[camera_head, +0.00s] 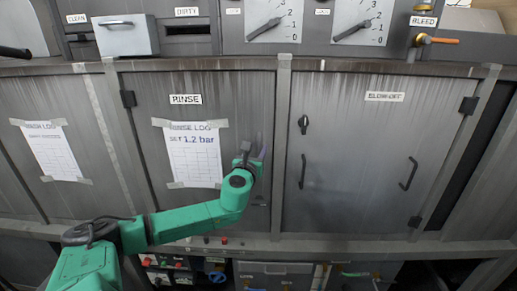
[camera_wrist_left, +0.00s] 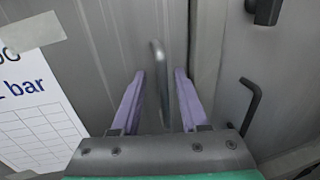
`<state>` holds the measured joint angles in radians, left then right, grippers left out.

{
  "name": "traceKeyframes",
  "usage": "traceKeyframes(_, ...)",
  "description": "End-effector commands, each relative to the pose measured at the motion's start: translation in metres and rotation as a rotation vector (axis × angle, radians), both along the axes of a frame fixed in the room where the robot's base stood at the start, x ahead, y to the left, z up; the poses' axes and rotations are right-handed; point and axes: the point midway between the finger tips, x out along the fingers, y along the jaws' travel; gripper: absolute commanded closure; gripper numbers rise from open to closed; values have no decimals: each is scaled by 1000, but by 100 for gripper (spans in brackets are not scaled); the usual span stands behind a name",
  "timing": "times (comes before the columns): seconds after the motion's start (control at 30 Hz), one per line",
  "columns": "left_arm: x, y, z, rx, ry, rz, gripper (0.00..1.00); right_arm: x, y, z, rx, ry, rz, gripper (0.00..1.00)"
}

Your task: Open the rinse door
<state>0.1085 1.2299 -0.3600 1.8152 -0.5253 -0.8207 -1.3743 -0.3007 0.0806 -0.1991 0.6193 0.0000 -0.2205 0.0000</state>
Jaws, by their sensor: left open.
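The rinse door (camera_head: 240,110) is a grey metal panel under a RINSE label (camera_head: 185,99), with a hinge on its left side. It looks closed. A RINSE LOG sheet (camera_head: 195,155) reading "SET 1.2 bar" is taped to it. My left gripper (camera_head: 256,148) is at the door's right side and hides most of the handle in the head view. In the left wrist view, the gripper (camera_wrist_left: 160,78) is open, with its purple fingers on either side of the grey vertical handle (camera_wrist_left: 160,70). I cannot tell whether either finger touches it.
Right of the rinse door is the BLOW-OFF door (camera_head: 350,140), with a black knob (camera_head: 304,124), a bent rod (camera_head: 302,170) and a handle (camera_head: 408,172). A lower ledge (camera_head: 330,246) runs beneath the doors.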

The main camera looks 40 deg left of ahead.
Motion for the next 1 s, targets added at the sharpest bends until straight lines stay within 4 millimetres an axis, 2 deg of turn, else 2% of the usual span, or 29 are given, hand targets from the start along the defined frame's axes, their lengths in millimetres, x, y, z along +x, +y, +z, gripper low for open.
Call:
traceKeyframes(0.1, 6, 0, 1, 1, 0, -5, 56, 0, 0, 3, 0, -1, 0, 50)
traceKeyframes(0.33, 7, 0, 0, 2, 2, -6, 56, 1, 0, 3, 0, -2, 0, 50)
traceKeyframes(0.43, 6, 0, 0, 2, 2, -6, 94, 1, 0, 3, 0, -2, 0, 50)
traceKeyframes(0.47, 6, 0, 0, 2, 2, -6, 100, 1, 0, 3, 0, -2, 0, 50)
traceKeyframes(1.0, 6, 0, -1, 1, 2, -5, 100, 1, 1, 3, 1, -2, 1, 50)
